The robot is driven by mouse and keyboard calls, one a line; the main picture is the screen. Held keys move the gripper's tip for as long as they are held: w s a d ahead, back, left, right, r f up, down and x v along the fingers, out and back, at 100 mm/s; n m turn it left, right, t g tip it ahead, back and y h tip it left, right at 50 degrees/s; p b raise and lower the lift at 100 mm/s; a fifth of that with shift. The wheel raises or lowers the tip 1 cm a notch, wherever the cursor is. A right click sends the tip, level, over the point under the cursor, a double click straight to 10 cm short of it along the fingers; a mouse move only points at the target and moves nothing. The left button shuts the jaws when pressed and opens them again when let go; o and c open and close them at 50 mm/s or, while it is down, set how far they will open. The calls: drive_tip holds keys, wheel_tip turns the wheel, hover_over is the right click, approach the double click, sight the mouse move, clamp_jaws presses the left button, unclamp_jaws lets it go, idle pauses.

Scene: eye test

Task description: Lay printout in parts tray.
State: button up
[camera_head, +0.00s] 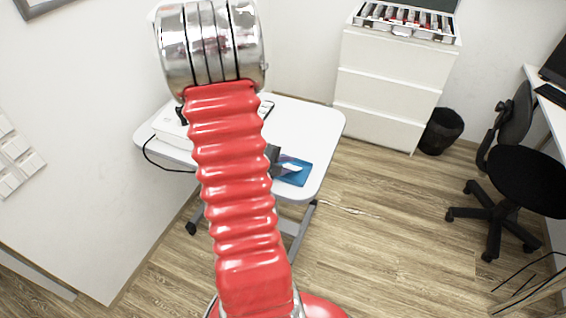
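A flat blue sheet-like thing (291,171) with a pale patch lies on the right part of the white table; it may be the printout, but I cannot tell for sure. A shallow tray (403,31) with several narrow dark, red and white items stands on top of the white drawer cabinet at the upper right; it may be the parts tray. My red arm covers the middle of the view and hides part of the table. A dark grey piece beside the blue thing may be part of my gripper. I cannot make out the fingers.
The white table (313,128) carries a white box (172,128) with a dark cable. The drawer cabinet (385,90) stands behind right, a black bin (441,131) beside it. A black office chair (525,178) stands at the right. The wooden floor between is mostly clear.

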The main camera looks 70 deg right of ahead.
drive_tip(key=v, duration=1.3)
drive_tip(key=shift+w+a+r, duration=0.15)
drive_tip(key=shift+a+r, duration=0.05)
drive_tip(key=shift+a, duration=0.05)
idle(1.1)
